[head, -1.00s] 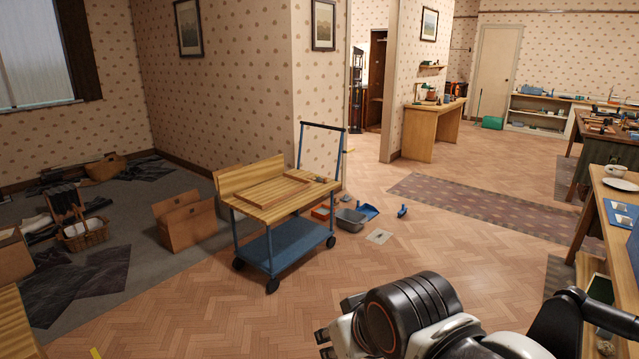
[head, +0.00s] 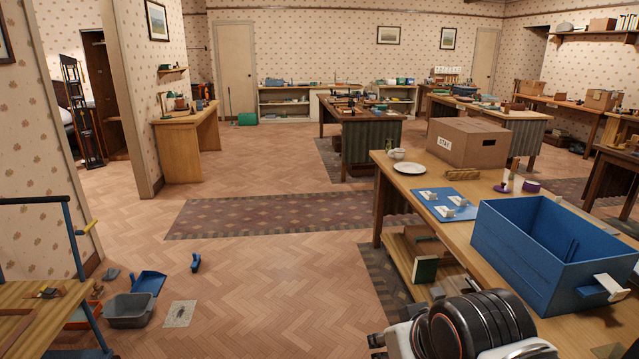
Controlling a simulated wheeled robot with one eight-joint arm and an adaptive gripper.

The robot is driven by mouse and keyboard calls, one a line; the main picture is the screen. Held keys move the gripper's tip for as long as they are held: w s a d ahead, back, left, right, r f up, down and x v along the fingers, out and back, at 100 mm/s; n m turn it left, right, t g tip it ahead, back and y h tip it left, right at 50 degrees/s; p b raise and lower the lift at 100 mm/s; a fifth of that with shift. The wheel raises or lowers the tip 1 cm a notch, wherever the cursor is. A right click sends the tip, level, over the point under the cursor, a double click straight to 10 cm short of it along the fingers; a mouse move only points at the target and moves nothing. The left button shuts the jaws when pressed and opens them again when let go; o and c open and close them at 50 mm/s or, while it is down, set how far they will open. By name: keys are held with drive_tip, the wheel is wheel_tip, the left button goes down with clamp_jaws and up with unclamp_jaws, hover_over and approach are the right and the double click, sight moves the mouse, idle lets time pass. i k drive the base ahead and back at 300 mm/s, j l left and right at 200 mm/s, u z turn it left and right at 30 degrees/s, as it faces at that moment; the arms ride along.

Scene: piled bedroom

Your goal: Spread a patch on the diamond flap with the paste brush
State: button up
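I cannot make out the diamond flap or the paste brush for certain in the head view. A blue mat (head: 431,210) with small white pieces on it lies on the long wooden table (head: 384,176) at the right; the pieces are too small to name. My arm shows at the bottom, in front of this table. My gripper (head: 376,347) seems to be at its left end, cut by the lower edge, and its fingers are too unclear to read.
A blue open box (head: 553,250), a cardboard box (head: 467,143) and a white plate (head: 409,168) stand on the near table. A wooden-topped cart (head: 30,300), grey tub (head: 129,310) and blue dustpan (head: 149,283) are at lower left. The parquet between is mostly clear.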

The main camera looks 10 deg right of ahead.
sight(513, 170)
drive_tip(key=i+z, duration=0.15)
drive_tip(key=i, duration=0.5)
drive_tip(key=i+z, duration=0.15)
drive_tip(key=i, duration=0.5)
drive_tip(key=i+j+z, duration=0.15)
drive_tip(key=i, duration=0.5)
drive_tip(key=i+z, duration=0.8)
drive_tip(key=i+j+z, duration=0.4)
drive_tip(key=i+j+u, duration=0.5)
drive_tip(key=j, duration=0.15)
drive_tip(key=i+j+u, duration=0.8)
drive_tip(key=i+u, duration=0.15)
drive_tip(key=i, duration=0.25)
drive_tip(key=i+j, duration=0.1)
drive_tip(key=i, duration=0.55)
drive_tip(key=i+j+z, duration=0.1)
drive_tip(key=i, duration=0.55)
drive_tip(key=i+j+z, duration=0.1)
drive_tip(key=i, duration=0.55)
drive_tip(key=i+l+z, duration=0.2)
drive_tip(key=z, duration=0.2)
drive_tip(key=i+z, duration=1.1)
drive_tip(key=z, duration=0.15)
drive_tip(key=i+j+z, duration=0.4)
drive_tip(key=i+l+z, duration=0.35)
drive_tip(key=i, duration=0.6)
drive_tip(key=i+z, duration=0.35)
drive_tip(key=i, duration=0.55)
